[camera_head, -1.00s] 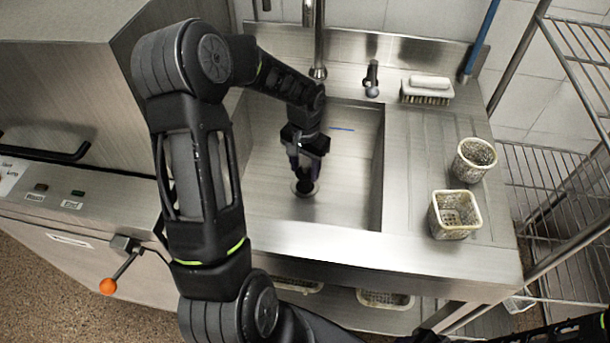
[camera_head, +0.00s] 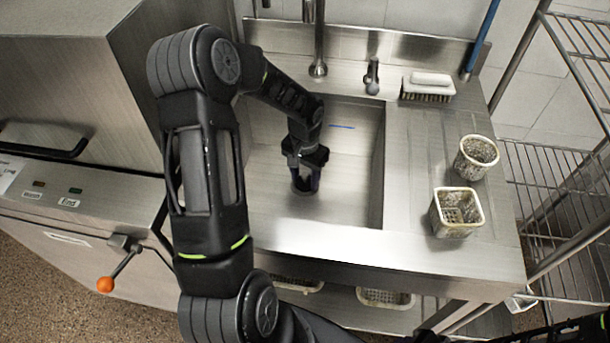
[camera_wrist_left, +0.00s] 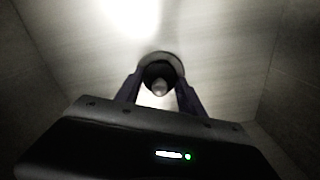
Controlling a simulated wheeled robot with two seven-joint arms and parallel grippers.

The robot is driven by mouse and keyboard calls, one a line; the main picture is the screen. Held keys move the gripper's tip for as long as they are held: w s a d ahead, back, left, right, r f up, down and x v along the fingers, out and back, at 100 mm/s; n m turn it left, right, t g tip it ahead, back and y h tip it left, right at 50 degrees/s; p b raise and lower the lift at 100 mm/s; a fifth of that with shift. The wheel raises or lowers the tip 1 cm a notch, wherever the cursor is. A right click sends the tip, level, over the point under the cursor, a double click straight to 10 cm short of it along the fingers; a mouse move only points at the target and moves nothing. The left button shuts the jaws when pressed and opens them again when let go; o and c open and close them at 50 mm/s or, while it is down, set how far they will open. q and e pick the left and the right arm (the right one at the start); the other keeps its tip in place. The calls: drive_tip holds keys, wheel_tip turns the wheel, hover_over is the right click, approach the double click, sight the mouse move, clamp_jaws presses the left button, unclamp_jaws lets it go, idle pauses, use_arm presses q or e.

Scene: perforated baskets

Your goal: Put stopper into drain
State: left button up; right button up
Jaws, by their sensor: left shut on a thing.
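My left gripper (camera_head: 305,186) reaches down into the steel sink basin, with its fingertips close to the basin floor. In the left wrist view its two fingers (camera_wrist_left: 158,92) are closed around the stopper (camera_wrist_left: 159,86), a small dark round piece with a lighter knob. The round metal rim of the drain (camera_wrist_left: 172,56) shows just beyond and around the stopper. The stopper lines up with the drain in this view, but I cannot tell whether it is seated or just above. In the head view, the gripper mostly hides the stopper and drain. My right gripper is not in view.
The steel sink (camera_head: 355,215) has walls on all sides. A faucet (camera_head: 317,62) and a small tap (camera_head: 372,80) stand behind it. A brush (camera_head: 427,90) and two perforated baskets, one round (camera_head: 475,160) and one square (camera_head: 456,213), stand on the right drainboard.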

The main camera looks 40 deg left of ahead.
sight(305, 174)
use_arm(q)
drive_tip(key=o, duration=1.4)
drive_tip(key=shift+f, duration=0.1)
drive_tip(key=shift+o, duration=0.2)
drive_tip(key=shift+r+p, duration=0.45)
wheel_tip(305, 174, up, 12)
drive_tip(key=shift+r, duration=0.2)
